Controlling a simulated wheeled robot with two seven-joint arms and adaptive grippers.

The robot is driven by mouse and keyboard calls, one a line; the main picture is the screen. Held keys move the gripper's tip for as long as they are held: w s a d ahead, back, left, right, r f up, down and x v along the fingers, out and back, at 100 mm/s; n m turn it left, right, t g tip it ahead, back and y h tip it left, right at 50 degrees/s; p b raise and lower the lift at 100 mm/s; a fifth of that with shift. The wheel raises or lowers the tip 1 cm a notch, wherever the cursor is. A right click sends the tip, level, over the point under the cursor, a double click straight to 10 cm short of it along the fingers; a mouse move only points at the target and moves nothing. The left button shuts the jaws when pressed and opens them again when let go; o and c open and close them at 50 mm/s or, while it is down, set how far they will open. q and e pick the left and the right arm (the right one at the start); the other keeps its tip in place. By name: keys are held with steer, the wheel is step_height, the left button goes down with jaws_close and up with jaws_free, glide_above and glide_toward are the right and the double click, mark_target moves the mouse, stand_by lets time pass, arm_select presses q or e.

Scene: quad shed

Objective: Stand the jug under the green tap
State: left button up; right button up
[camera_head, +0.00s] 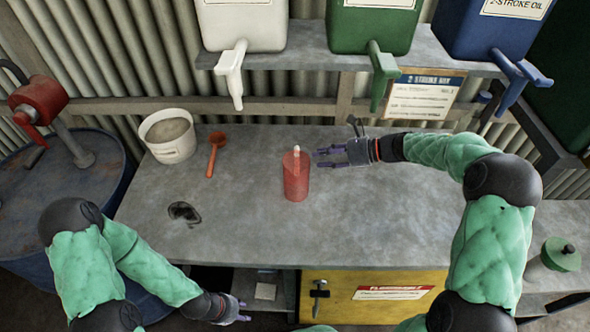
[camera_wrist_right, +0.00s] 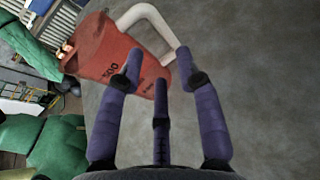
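The jug (camera_head: 295,178) is red and translucent with a white handle, and stands upright on the grey bench left of my right gripper. In the right wrist view the jug (camera_wrist_right: 105,52) shows black markings and its white handle (camera_wrist_right: 148,22) lies just beyond the fingertips. My right gripper (camera_head: 322,157) is open, its purple fingers (camera_wrist_right: 157,70) spread toward the handle; I cannot tell if they touch it. The green tap (camera_head: 383,75) hangs from the green container (camera_head: 368,32) on the shelf, behind and right of the jug. My left gripper (camera_head: 240,311) looks open and empty, low before the bench.
A white tap (camera_head: 232,75) and a blue tap (camera_head: 515,80) flank the green one. The bench (camera_head: 360,220) is clear right of the jug.

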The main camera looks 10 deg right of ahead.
mark_target(297, 159)
steer(key=x, duration=0.4)
steer(key=shift+f+b, duration=0.15)
steer(key=shift+b, duration=0.15)
steer(key=b+x, duration=0.1)
steer(key=x, duration=0.4)
steer(key=shift+w+d+f, duration=0.1)
steer(key=shift+w+f, duration=0.05)
jaws_close()
